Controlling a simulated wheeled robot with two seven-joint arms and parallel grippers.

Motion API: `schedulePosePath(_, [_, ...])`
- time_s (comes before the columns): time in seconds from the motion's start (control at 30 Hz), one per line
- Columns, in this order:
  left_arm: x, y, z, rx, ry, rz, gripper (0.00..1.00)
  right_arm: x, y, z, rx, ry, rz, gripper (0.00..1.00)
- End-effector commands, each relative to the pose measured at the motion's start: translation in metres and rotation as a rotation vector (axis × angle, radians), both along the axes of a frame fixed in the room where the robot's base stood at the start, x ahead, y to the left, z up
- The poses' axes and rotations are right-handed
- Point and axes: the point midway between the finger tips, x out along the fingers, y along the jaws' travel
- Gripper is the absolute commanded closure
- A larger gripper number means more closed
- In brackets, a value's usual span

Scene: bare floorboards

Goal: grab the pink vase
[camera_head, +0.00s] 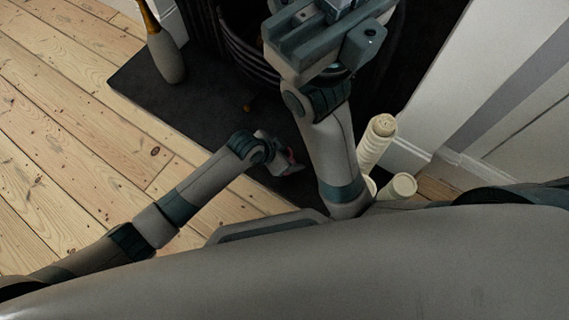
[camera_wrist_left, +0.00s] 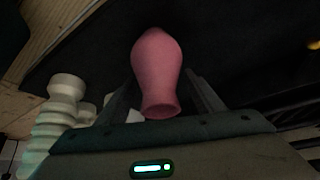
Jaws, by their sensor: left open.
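The pink vase (camera_wrist_left: 157,70) is in the middle of the left wrist view, on a dark surface, its open mouth toward the camera. In the left wrist view my left gripper (camera_wrist_left: 162,92) is open, one finger on each side of the vase's mouth end. Gaps show between the fingers and the vase. My right arm rises through the middle of the head view to the top; its jaws cannot be made out.
Cream ribbed vases (camera_head: 376,143) stand by the white wall at right; they also show in the left wrist view (camera_wrist_left: 55,120). A grey bottle-shaped vase (camera_head: 166,58) stands at upper left. A dark slab (camera_head: 180,98) lies on the floorboards (camera_head: 75,120), which are clear at left.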

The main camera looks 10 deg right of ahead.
Motion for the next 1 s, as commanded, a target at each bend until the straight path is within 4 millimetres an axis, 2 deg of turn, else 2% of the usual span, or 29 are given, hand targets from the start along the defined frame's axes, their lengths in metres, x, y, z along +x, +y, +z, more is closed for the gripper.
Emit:
schedulePosePath(0.6, [0.0009, -0.0027, -0.0042, 0.0, 0.0, 0.0, 0.39, -0.0017, 0.0031, 0.0018, -0.002, -0.01, 0.009, 1.0])
schedulePosePath(0.83, [0.0007, -0.0024, -0.0046, 0.001, 0.0, 0.0, 0.94, -0.0018, 0.003, 0.0017, -0.002, -0.01, 0.009, 1.0])
schedulePosePath(1.0, [0.0005, -0.0021, -0.0049, 0.002, 0.001, 0.0, 0.94, -0.0017, 0.0029, 0.0017, -0.002, -0.01, 0.009, 1.0])
